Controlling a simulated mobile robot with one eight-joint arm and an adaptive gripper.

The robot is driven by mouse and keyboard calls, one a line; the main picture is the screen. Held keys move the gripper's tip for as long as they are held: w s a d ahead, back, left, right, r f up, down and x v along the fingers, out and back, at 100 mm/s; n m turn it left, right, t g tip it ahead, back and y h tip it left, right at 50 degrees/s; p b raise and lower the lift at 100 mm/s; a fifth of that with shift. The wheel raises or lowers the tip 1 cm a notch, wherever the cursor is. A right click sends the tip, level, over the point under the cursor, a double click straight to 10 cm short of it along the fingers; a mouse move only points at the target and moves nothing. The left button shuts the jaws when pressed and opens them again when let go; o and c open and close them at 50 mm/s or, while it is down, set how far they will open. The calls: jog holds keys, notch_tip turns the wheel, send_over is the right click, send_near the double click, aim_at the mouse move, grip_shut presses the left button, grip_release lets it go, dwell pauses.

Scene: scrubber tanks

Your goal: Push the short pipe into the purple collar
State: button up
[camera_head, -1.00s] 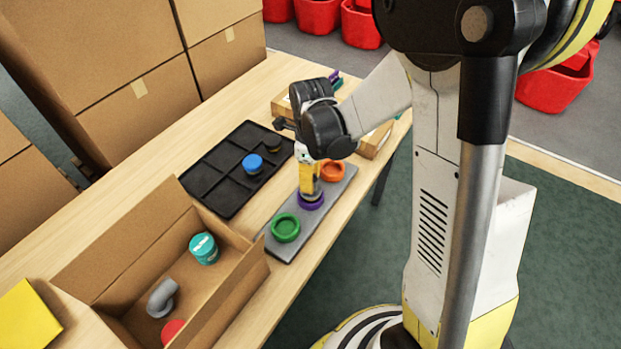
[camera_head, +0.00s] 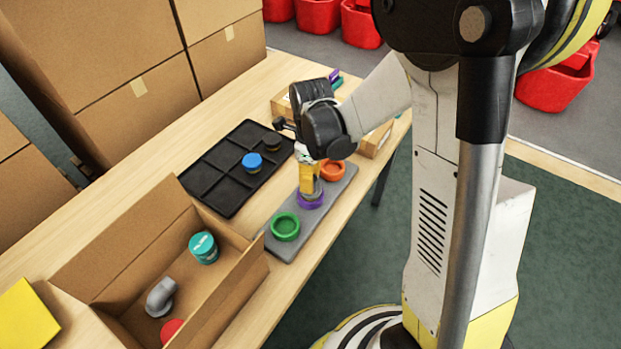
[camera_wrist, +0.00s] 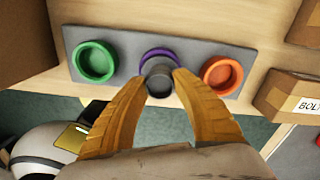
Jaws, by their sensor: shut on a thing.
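My gripper (camera_head: 311,191) is shut on a short grey pipe (camera_wrist: 158,78) and points down over the middle of the grey fixture plate. The purple collar (camera_head: 310,202) sits between the green and orange collars. It also shows in the wrist view as a purple rim (camera_wrist: 159,53) behind the pipe. The pipe's lower end is at the collar, but the fingers and pipe hide much of the opening. I cannot tell how deep the pipe sits in it.
The green collar (camera_head: 286,226) and orange collar (camera_head: 332,169) flank the purple one closely on the plate (camera_head: 284,248). A black divided tray (camera_head: 214,164) lies to the left. An open cardboard box (camera_head: 258,283) holding several parts stands at the near left.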

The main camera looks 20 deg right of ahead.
jog(key=shift+f, duration=0.5)
grip_shut()
jog(key=o, duration=2.1)
grip_release()
jog(key=shift+r, duration=0.15)
jog(key=shift+r+p, duration=2.6)
jog(key=shift+r, duration=0.85)
